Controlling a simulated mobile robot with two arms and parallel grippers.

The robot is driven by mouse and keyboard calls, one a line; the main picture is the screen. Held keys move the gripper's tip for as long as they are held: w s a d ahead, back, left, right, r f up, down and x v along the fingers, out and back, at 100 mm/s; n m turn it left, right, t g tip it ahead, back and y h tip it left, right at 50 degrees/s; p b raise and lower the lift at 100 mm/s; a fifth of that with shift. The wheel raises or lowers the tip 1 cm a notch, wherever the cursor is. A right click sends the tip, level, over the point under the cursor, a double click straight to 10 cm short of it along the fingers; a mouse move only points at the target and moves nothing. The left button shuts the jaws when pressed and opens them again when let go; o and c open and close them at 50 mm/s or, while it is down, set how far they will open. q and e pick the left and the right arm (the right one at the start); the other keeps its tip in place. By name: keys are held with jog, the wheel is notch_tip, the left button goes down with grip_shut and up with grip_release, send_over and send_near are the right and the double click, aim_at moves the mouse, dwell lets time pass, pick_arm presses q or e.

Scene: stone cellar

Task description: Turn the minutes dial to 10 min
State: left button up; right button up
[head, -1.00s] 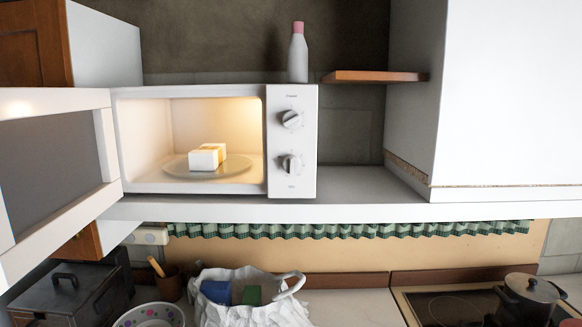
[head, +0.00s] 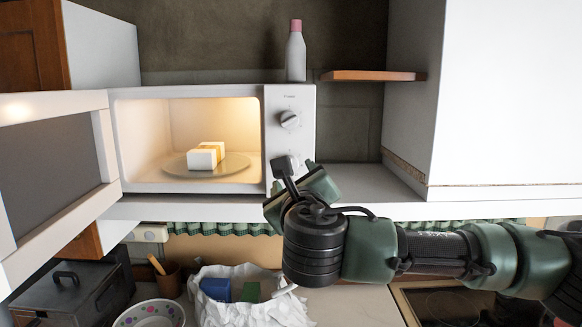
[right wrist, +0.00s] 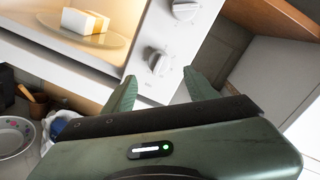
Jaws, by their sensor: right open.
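The white microwave (head: 188,189) stands on a shelf with its door (head: 56,165) swung open to the left. Its control panel has an upper dial (head: 290,119) and a lower dial, the minutes one by its place. The lower dial shows in the right wrist view (right wrist: 158,62), and my right gripper partly covers it in the head view. My right gripper (right wrist: 160,85) is open, with its two fingers apart below the lower dial and nothing between them. In the head view the right gripper (head: 298,172) is in front of the panel's lower part. My left gripper is out of view.
A white and yellow block (head: 206,155) lies on the glass plate (head: 177,169) inside the lit microwave. A bottle (head: 296,55) with a pink cap stands on top. A wooden shelf (head: 372,76) and white cabinet (head: 485,90) are to the right. A white bag (head: 205,312) lies below.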

jog(key=w+p, duration=0.3)
jog(key=w, duration=0.4)
jog(key=shift+w+a+p, duration=0.2)
jog(key=shift+a+p, duration=0.1)
jog(key=shift+a, duration=0.05)
jog(key=shift+f, duration=0.1)
jog(key=shift+c, duration=0.4)
